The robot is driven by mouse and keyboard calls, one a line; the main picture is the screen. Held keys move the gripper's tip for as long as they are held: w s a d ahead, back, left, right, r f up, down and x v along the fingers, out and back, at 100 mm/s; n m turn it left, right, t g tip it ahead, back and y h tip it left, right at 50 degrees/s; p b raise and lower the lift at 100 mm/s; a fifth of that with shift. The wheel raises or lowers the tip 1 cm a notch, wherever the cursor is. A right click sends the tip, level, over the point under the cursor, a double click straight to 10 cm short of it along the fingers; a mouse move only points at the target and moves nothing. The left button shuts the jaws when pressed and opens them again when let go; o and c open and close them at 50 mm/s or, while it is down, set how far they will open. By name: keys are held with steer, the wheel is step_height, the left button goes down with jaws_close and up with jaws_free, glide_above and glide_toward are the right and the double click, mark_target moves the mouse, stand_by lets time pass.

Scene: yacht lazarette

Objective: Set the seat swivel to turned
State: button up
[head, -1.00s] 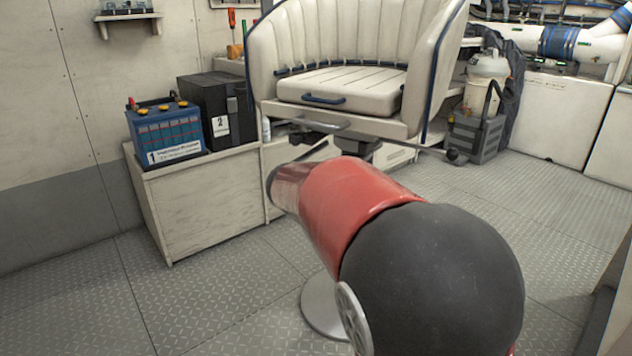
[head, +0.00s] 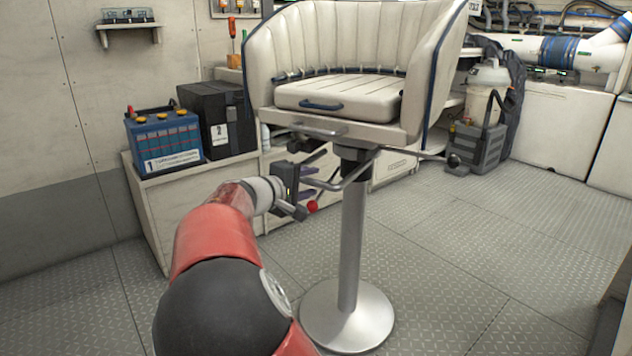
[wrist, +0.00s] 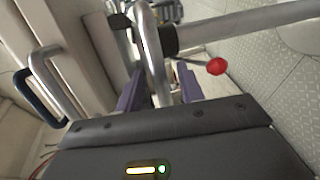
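The white helm seat (head: 345,95) with blue trim faces me on its metal pedestal (head: 353,240). Under it, a bent grey metal bar (head: 335,185) reaches out to the left of the pedestal top. A rod with a black knob (head: 453,160) sticks out to the right. My gripper (head: 302,195) is below the seat's left front, at the bar's outer end. In the wrist view, the bar's curved tube (wrist: 153,60) passes between the dark fingers of my gripper (wrist: 160,95), which look apart with gaps beside the tube. A red knob (wrist: 217,66) is just right of the fingers.
A blue battery (head: 163,140) and a black box (head: 218,120) stand on a low white cabinet (head: 155,208) at left. A grey caddy (head: 478,145) stands at back right. The tread-plate floor (head: 500,240) is clear to the right of the pedestal.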

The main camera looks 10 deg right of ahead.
steer(key=shift+x, duration=1.4)
jaws_close()
